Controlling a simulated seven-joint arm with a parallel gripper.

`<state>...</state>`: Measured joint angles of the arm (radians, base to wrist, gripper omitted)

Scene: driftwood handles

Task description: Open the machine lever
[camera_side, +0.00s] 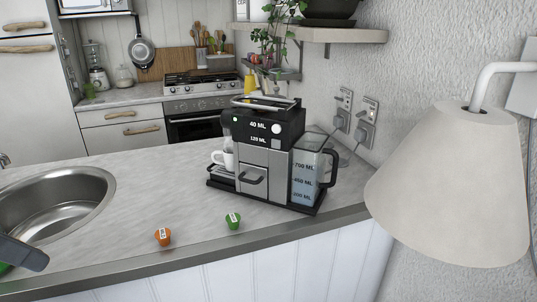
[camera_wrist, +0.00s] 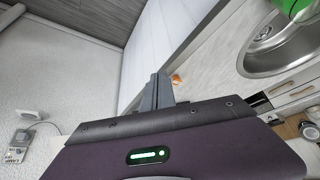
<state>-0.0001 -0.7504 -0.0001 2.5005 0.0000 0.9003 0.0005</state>
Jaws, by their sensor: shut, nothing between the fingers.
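The black and silver coffee machine (camera_side: 266,150) stands on the counter in the side view, right of centre. A metal lever (camera_side: 265,102) appears to lie flat across its top. The machine is not recognisable in the wrist view. My gripper (camera_wrist: 157,88) shows in the wrist view with its grey fingers together and nothing between them. In the side view a dark grey part (camera_side: 24,254), seemingly its fingers, enters at the left edge, well away from the machine.
An orange capsule (camera_side: 163,236) and a green capsule (camera_side: 233,220) sit near the counter's front edge. A white cup (camera_side: 225,160) and a water tank (camera_side: 305,178) flank the machine. A sink (camera_side: 65,205) is at left; a lamp (camera_side: 447,190) hangs at right. Bare counter lies between sink and machine.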

